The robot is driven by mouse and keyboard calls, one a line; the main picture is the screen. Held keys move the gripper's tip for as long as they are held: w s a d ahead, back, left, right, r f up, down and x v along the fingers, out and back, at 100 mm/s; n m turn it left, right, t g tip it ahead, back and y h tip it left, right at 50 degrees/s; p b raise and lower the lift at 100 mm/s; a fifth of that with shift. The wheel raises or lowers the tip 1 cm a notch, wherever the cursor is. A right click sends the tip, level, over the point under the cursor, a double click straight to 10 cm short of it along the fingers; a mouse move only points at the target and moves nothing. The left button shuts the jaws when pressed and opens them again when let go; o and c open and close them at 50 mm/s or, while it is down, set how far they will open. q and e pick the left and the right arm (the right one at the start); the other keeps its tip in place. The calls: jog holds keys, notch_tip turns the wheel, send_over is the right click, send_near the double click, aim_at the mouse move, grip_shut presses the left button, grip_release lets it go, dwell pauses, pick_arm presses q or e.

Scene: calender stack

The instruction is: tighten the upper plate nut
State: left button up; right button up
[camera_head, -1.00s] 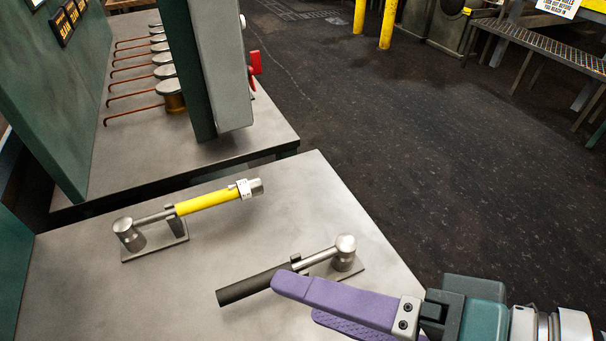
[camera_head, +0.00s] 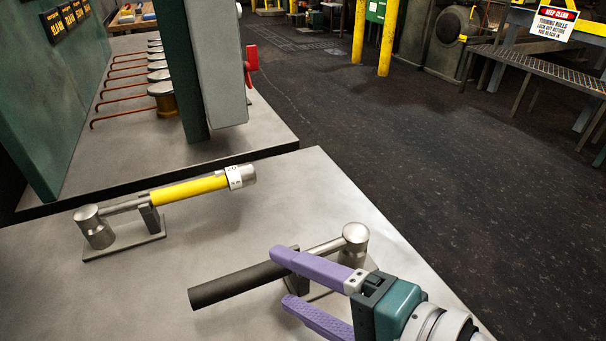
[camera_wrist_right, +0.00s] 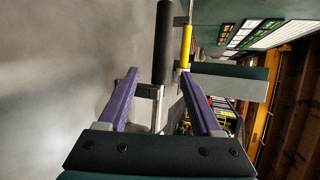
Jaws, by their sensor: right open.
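A bar tool with a black handle (camera_head: 238,285) and a steel socket head (camera_head: 355,238) rests on a small stand on the grey table. A similar tool with a yellow handle (camera_head: 190,190) and a white label rests on another stand behind it. My right gripper (camera_head: 285,279) is open at the black-handled tool, its upper purple finger overlapping the handle's inner end. In the right wrist view, the black handle (camera_wrist_right: 166,40) lies between the open fingers (camera_wrist_right: 159,72), with a gap on both sides. I cannot make out the plate nut. My left gripper is out of view.
A green and grey upright post (camera_head: 218,65) stands on the farther bench, with a red handle (camera_head: 251,65) on its side. The grey tabletop (camera_head: 300,190) is bare between the two tools. Dark floor is open to the right.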

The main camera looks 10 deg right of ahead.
jog(key=x, duration=0.2)
jog(key=shift+w+a+f, duration=0.15)
jog(key=shift+w+a, duration=0.1)
grip_shut()
dwell(0.3)
dwell(0.9)
